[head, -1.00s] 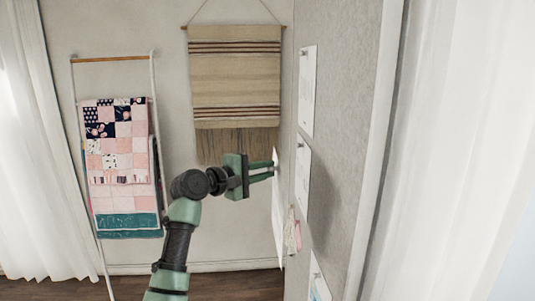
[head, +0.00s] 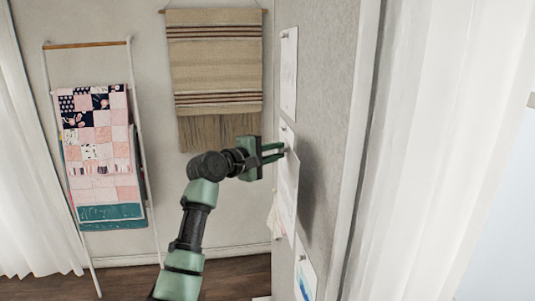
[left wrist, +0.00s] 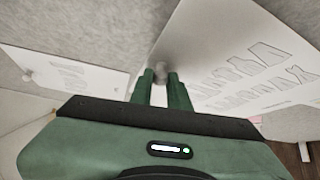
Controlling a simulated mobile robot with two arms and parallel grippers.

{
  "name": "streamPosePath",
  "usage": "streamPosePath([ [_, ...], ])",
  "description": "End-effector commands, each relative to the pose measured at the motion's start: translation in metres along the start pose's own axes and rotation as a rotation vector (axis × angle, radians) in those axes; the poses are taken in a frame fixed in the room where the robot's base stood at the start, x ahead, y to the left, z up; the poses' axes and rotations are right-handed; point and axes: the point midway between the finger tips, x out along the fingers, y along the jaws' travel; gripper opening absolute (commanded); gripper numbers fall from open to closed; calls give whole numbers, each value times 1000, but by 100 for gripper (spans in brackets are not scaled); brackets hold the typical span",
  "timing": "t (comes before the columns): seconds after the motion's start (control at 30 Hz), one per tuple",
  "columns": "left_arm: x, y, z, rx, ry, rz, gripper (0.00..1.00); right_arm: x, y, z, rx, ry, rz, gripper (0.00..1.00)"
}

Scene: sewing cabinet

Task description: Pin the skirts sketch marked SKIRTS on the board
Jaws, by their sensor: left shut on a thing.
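The skirts sketch (head: 289,195), a white sheet, hangs upright along the pinboard (head: 333,110) in the head view. In the left wrist view the sheet (left wrist: 232,75) shows outlines of several skirt-like shapes; I cannot read a marking. My left gripper (head: 283,151) is shut at the sheet's top edge. In the left wrist view its fingers (left wrist: 160,78) close around a grey round pin (left wrist: 159,72) at that edge. The sheet is at or very near the board; I cannot tell whether the pin is in it. My right gripper is not in view.
Another pinned sheet (head: 289,75) hangs higher on the board, and a blue-marked one (head: 305,278) lower. A woven hanging (head: 215,75) is on the wall behind. A quilt ladder (head: 100,150) stands left. A white curtain (head: 450,150) is at right.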

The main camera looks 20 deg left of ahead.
Motion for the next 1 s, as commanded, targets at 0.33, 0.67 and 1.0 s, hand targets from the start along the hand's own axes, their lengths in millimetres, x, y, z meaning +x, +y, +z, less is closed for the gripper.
streamPosePath([
  [0.33,22,3,19,-1,-2,-1,0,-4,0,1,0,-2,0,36],
  [0.67,38,2,31,0,-1,0,0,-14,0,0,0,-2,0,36],
  [1.0,42,0,33,1,0,0,0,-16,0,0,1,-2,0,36],
])
